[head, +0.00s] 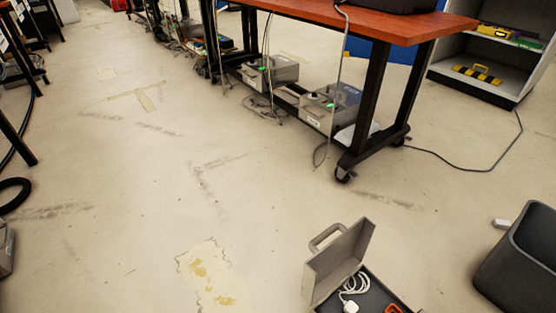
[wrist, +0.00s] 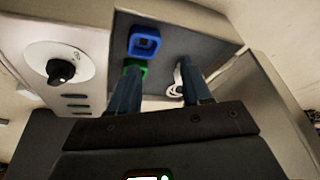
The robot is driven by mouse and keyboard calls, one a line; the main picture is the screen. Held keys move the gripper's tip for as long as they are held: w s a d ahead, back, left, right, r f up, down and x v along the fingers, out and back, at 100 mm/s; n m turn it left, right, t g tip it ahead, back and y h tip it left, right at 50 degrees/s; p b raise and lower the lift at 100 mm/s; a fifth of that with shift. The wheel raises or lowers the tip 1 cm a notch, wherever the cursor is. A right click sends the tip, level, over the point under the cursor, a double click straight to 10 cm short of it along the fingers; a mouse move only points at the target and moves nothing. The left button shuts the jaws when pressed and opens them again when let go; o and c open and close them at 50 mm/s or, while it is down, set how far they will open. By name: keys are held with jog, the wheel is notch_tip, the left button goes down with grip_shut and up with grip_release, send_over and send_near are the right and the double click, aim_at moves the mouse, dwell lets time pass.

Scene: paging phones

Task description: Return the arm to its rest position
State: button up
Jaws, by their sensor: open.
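My gripper (wrist: 160,70) shows in the wrist view with its two dark fingers apart and nothing between them. Beyond the fingers is a dark panel or tray bottom with a blue square ring-like piece (wrist: 144,41), a green piece (wrist: 136,68) partly hidden by the left finger, and a white coiled cable (wrist: 178,80) beside the right finger. My gripper and arm do not show in the head view.
An open grey case (head: 340,262) with a white cable (head: 354,285) and an orange piece (head: 394,309) lies at the bottom. A dark bin (head: 520,265) stands right. A wheeled table (head: 400,25) and shelf (head: 485,60) stand behind. The left-centre floor is clear. A dial (wrist: 62,70) shows close by.

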jog(key=s+r+n+t+y+b, duration=0.15)
jog(key=s+r+t, duration=0.35)
jog(key=s+r, duration=0.7)
jog(key=s+a+r+n+t+b, duration=0.1)
jog(key=s+r+t, duration=0.1)
jog(key=s+r, duration=0.5)
jog(key=s+r+n+t+b, duration=0.2)
jog(key=s+r, duration=0.1)
jog(key=r, duration=0.8)
notch_tip(320, 180, up, 42)
jog(key=s+t+p, duration=0.1)
jog(key=p, duration=3.3)
jog(key=shift+f+t+p, duration=0.15)
jog(key=shift+t+p, duration=0.15)
